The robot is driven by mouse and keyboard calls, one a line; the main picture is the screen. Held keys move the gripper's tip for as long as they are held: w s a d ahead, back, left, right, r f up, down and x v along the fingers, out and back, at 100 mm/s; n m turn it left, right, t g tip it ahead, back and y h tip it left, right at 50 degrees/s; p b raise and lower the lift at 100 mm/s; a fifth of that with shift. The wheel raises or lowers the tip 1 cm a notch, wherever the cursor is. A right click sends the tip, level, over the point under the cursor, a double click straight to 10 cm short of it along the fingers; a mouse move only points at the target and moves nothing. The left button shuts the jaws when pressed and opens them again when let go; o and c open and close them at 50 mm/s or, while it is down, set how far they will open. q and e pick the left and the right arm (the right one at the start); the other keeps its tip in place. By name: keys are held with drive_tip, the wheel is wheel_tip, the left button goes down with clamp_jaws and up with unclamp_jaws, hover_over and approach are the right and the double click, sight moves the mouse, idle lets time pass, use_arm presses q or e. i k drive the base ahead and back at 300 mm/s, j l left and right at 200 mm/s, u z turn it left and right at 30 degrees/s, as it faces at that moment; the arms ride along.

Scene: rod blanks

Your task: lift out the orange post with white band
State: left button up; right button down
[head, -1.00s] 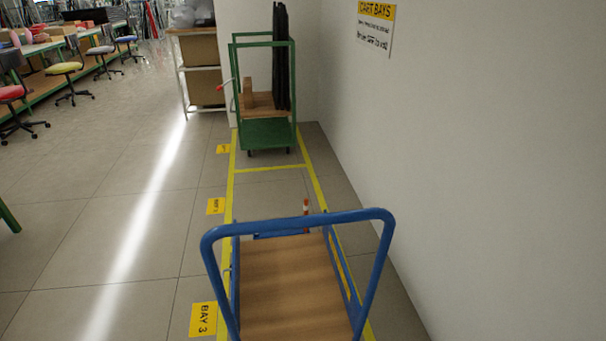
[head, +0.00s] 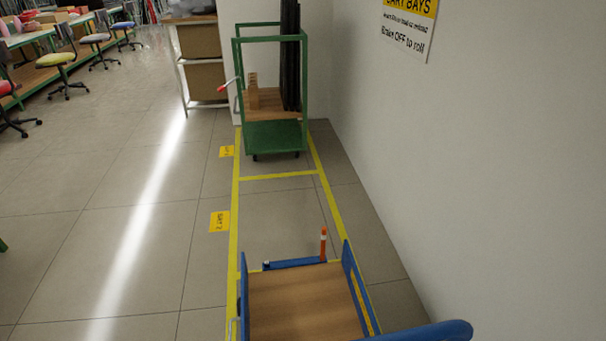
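The orange post with white band (head: 323,244) stands upright at the far end of the blue cart (head: 349,290), near its right corner. Its lower end is hidden behind or in the cart's blue end rail (head: 294,263), and I cannot tell which. The cart has a bare wooden deck (head: 303,302). Neither of my grippers is in view.
A green cart (head: 271,135) with black upright pieces (head: 291,55) and a wooden block stands farther back. A white wall (head: 480,190) runs along the right. Yellow lines (head: 235,190) mark the bays. The floor (head: 150,235) to the left is clear.

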sight(324, 230)
drive_tip(key=i+l, duration=0.15)
drive_tip(key=i, duration=0.4)
drive_tip(key=i+l+u, duration=0.1)
drive_tip(key=i, duration=0.45)
drive_tip(key=i+l, duration=0.2)
drive_tip(key=i, duration=0.35)
drive_tip(key=i+l, duration=0.1)
drive_tip(key=i+l+u, duration=0.1)
drive_tip(key=l, duration=0.25)
